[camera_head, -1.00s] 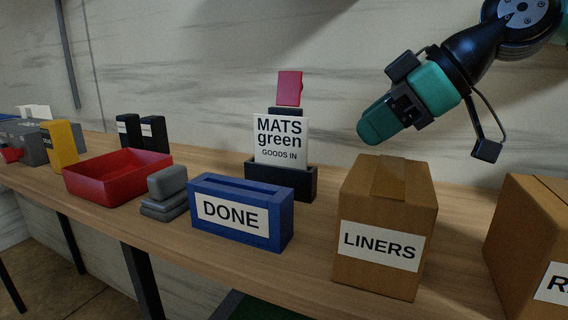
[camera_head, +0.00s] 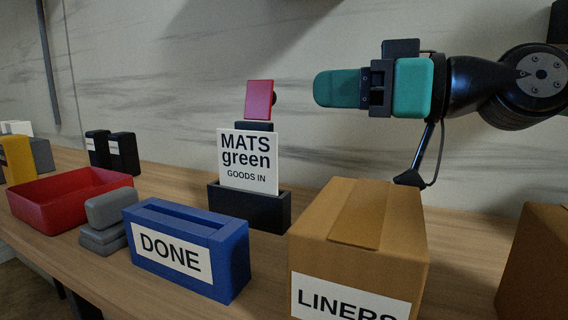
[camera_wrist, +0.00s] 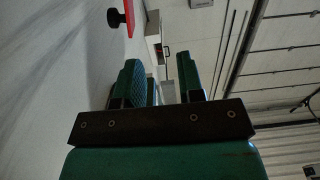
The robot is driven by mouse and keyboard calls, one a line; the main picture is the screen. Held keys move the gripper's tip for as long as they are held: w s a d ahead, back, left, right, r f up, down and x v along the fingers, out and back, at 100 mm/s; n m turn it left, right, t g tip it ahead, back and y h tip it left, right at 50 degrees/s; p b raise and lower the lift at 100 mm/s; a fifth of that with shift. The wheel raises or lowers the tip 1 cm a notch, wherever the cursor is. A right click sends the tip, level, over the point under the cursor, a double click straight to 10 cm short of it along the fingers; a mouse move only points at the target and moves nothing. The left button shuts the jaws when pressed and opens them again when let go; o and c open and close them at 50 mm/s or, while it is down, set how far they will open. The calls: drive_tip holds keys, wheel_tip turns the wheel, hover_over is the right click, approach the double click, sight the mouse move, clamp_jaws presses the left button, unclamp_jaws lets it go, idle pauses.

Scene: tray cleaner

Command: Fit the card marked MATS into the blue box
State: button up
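The white card (camera_head: 247,185) marked "MATS green GOODS IN" stands upright in a black holder (camera_head: 232,204) at mid-bench. The blue box (camera_head: 225,262), labelled DONE, sits in front of the holder and a little to its left. It has a long slot in its top. My gripper (camera_head: 322,89) is above and to the right of the card, pointing left and roughly level, well clear of it. In the wrist view my gripper's two fingers (camera_wrist: 160,78) stand apart with nothing between them. The card and box do not show there.
A brown LINERS carton (camera_head: 400,232) stands right of the blue box, below my arm. A red plate (camera_head: 259,98) with a black knob is up behind the card. Grey blocks (camera_head: 108,210) and a red tray (camera_head: 70,197) lie left of the box.

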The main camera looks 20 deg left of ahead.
drive_tip(key=b, duration=0.2)
approach(277, 147)
drive_tip(key=a, duration=0.9)
drive_tip(key=shift+w+a+f+p, duration=0.1)
drive_tip(key=shift+w+a+p, duration=0.1)
drive_tip(key=shift+w+p, duration=0.15)
clamp_jaws()
